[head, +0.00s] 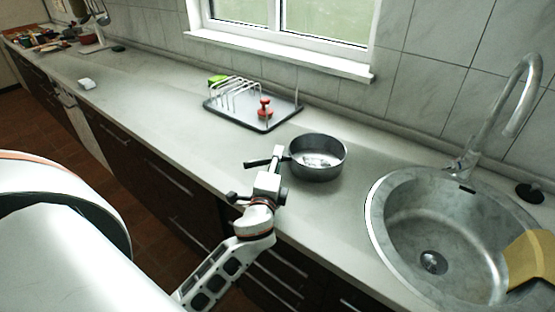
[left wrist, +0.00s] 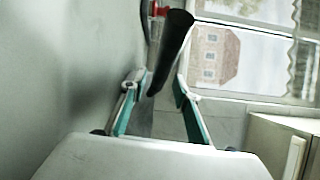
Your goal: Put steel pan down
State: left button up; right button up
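The steel pan (head: 318,158) is upright and appears to rest on the grey countertop (head: 335,212), left of the sink. Its dark handle (head: 258,163) points left. My left gripper (head: 277,155) is at the handle, on the near side of the pan. In the left wrist view, the dark handle (left wrist: 170,50) runs between the two teal-lined fingers of the gripper (left wrist: 157,88), nearer the left finger. The fingers are apart, with a gap beside the handle. The pan's bowl is not clearly seen there.
A round sink (head: 440,245) with a tall faucet (head: 510,105) is at the right. A dish rack (head: 238,97) on a tray, with a red item (head: 265,107), stands behind the pan to the left. The counter in front of the pan and further left is mostly clear.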

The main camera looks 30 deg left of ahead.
pick_arm(q)
jog(key=b+v, duration=0.1)
jog(key=v, duration=0.8)
jog(key=shift+s+d, duration=0.1)
jog(key=shift+s, duration=0.2)
jog(key=shift+s+d+r, duration=0.1)
jog(key=shift+s+d, duration=0.15)
jog(key=shift+s, duration=0.4)
